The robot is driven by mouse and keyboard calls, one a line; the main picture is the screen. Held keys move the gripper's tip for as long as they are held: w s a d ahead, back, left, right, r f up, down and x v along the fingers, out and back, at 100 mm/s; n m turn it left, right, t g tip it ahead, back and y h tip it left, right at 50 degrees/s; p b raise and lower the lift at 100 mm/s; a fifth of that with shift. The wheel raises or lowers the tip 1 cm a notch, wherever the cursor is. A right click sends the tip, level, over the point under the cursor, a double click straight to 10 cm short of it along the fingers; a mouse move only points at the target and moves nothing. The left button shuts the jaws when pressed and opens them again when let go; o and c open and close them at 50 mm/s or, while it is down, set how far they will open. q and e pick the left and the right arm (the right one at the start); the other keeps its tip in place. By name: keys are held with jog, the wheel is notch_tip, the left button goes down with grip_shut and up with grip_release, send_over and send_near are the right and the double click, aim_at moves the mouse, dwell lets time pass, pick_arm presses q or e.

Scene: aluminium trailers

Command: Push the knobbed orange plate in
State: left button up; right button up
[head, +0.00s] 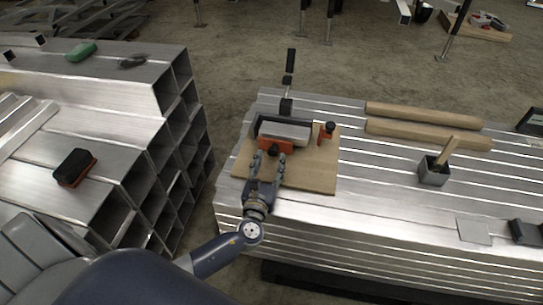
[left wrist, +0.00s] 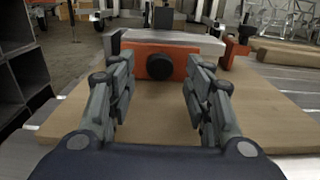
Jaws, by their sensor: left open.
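The knobbed orange plate (head: 276,144) stands at the front of a clamp-like fixture on a wooden board (head: 312,175). Its round black knob shows in the left wrist view (left wrist: 160,66), at the middle of the orange plate (left wrist: 187,52). A grey metal block (head: 287,132) lies just behind the plate. My left gripper (head: 269,160) is open and empty, in front of the plate, with its fingers pointing at it. In the left wrist view the fingers (left wrist: 158,85) are spread to either side of the knob, apart from it. My right gripper is not in view.
An orange piece with a black knob (head: 327,131) stands right of the fixture. A black upright handle (head: 290,62) rises behind it. Wooden bars (head: 424,116) and a grey cup with a brush (head: 434,171) lie to the right. Stacked aluminium tubes (head: 140,150) stand left across a gap.

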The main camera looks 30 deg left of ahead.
pick_arm(q)
jog(key=v, duration=0.8)
jog(key=shift+s+d, duration=0.1)
jog(key=shift+s, duration=0.25)
